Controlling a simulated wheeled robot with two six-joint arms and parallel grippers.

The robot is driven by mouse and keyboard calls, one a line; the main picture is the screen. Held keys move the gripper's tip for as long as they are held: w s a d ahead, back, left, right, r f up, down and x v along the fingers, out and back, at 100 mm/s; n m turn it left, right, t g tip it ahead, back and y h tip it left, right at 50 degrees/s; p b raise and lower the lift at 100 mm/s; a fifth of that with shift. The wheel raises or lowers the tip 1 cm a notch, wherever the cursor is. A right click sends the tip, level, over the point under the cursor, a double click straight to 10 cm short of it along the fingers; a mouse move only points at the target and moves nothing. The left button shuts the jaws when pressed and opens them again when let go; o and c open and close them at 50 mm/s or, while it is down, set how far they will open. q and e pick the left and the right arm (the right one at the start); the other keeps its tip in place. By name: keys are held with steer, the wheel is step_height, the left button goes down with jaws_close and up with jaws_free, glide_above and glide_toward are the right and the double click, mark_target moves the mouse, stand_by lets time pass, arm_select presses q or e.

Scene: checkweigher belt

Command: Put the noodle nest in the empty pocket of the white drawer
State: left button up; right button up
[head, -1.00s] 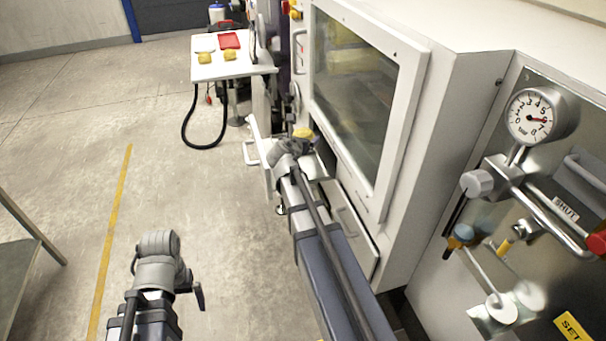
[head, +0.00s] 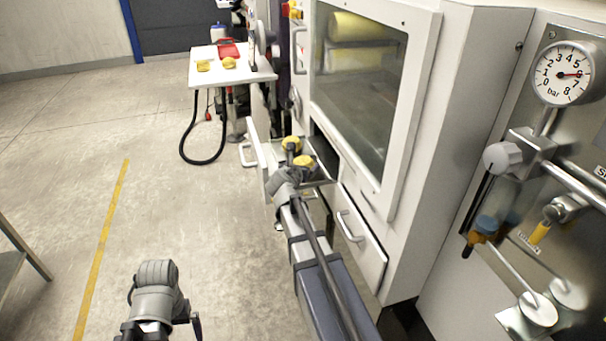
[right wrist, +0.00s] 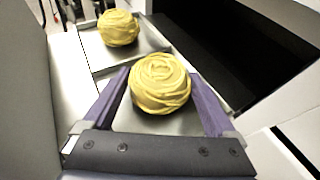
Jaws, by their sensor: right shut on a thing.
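A yellow noodle nest (right wrist: 160,84) sits between the purple fingers of my right gripper (right wrist: 162,92), which is shut on it. It also shows at the end of my right arm in the head view (head: 304,162). The white drawer (head: 256,141) is pulled out, and the held nest is over its near metal pocket (right wrist: 128,122); I cannot tell if it touches the floor. A second nest (right wrist: 118,27) lies in the far pocket, and shows in the head view (head: 291,143). My left gripper (head: 194,326) is low at the left; its fingers are mostly hidden.
A white side table (head: 225,73) at the back carries a red tray (head: 228,50) and two yellow nests (head: 203,66). The windowed white machine (head: 420,110) stands close on the right of my right arm. A closed lower drawer (head: 362,240) is beside it.

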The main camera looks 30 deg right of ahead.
arm_select(q)
steer(key=shift+f, duration=0.25)
arm_select(e)
steer(key=shift+f, duration=0.2)
steer(key=shift+f, duration=0.25)
steer(key=o, duration=1.1)
steer(key=shift+r, duration=0.1)
arm_select(q)
steer(key=shift+f, duration=0.15)
